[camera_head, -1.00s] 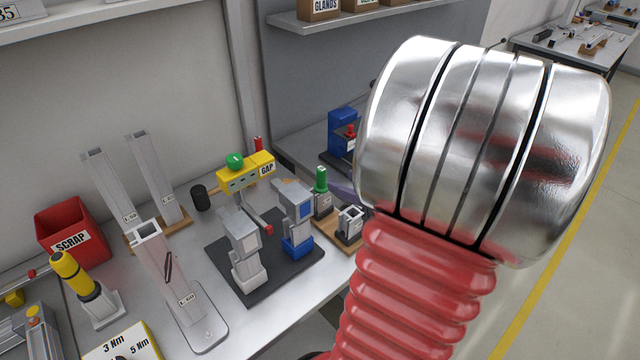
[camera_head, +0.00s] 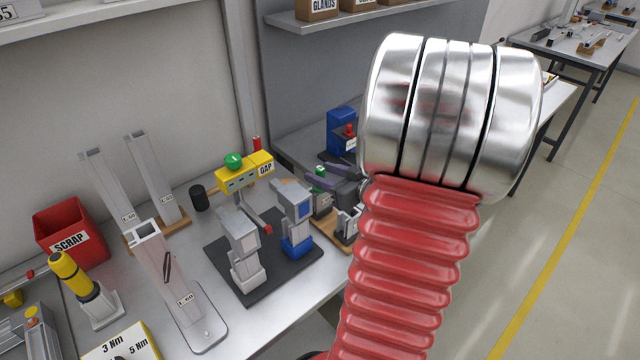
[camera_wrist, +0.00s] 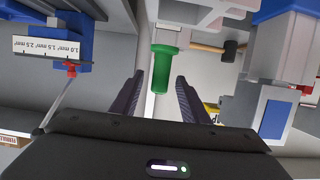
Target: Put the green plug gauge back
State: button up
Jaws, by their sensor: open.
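The green plug gauge (camera_head: 320,170) stands upright at a grey holder (camera_head: 322,202) on a small wooden base (camera_head: 332,236), right of the dark mat. My gripper (camera_head: 336,184) is at the gauge, with its dark fingers partly across it. In the wrist view, the green handle (camera_wrist: 163,66) shows between and just beyond the two spread fingers (camera_wrist: 158,84). The gripper is open, with a gap on each side of the handle. The lower part of the gauge is hidden by the fingers in the head view. A second grey holder (camera_head: 347,222) stands on the same base.
A blue device with a red knob (camera_head: 341,134) stands behind. My red arm covers the right of the bench. A red scrap bin (camera_head: 72,230) is far left.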

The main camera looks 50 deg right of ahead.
dwell(0.3)
jog(key=x, duration=0.5)
jog(key=shift+w, duration=0.15)
jog(key=shift+c, duration=0.5)
grip_shut()
dwell(0.3)
